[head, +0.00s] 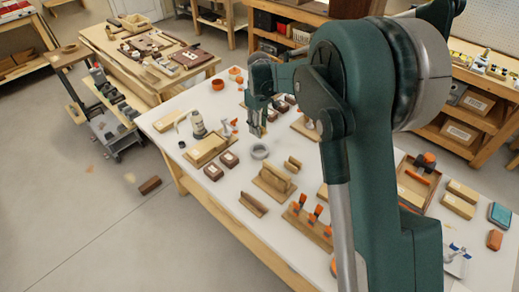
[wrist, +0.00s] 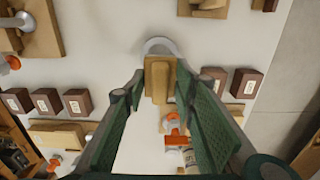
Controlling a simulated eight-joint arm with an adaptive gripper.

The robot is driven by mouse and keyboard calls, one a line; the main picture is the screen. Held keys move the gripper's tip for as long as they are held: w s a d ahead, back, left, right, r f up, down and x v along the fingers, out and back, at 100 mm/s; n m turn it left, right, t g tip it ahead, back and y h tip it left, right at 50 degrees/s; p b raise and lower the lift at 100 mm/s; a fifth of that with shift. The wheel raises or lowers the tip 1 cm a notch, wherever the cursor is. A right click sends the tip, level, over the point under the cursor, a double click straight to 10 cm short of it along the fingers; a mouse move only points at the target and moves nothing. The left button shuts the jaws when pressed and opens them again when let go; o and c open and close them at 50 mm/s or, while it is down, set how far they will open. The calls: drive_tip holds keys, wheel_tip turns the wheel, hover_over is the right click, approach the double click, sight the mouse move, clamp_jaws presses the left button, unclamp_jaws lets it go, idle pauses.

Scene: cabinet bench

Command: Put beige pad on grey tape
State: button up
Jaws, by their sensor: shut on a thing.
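The grey tape (head: 260,151) is a ring lying flat on the white bench. It also shows in the wrist view (wrist: 158,45), where the held pad covers its near part. My gripper (head: 256,126) is over the bench, just beyond the tape in the head view. In the wrist view my gripper (wrist: 160,82) is shut on the beige pad (wrist: 157,80), a small tan block between its fingertips. The pad appears to be above the bench; its exact height over the tape cannot be told.
A wooden stand (head: 273,184) is nearer the camera. An orange-topped item (wrist: 173,136) shows below the pad in the wrist view. Bare bench surrounds the tape.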

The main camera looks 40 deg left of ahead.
drive_tip(key=shift+f, duration=3.1)
drive_tip(key=shift+f, duration=0.1)
drive_tip(key=shift+f+b, duration=0.35)
drive_tip(key=shift+f, duration=1.45)
drive_tip(key=shift+f, duration=0.15)
drive_tip(key=o, duration=0.9)
wheel_tip(320, 180, up, 12)
drive_tip(key=shift+r+p, duration=0.2)
drive_tip(key=shift+p, duration=0.2)
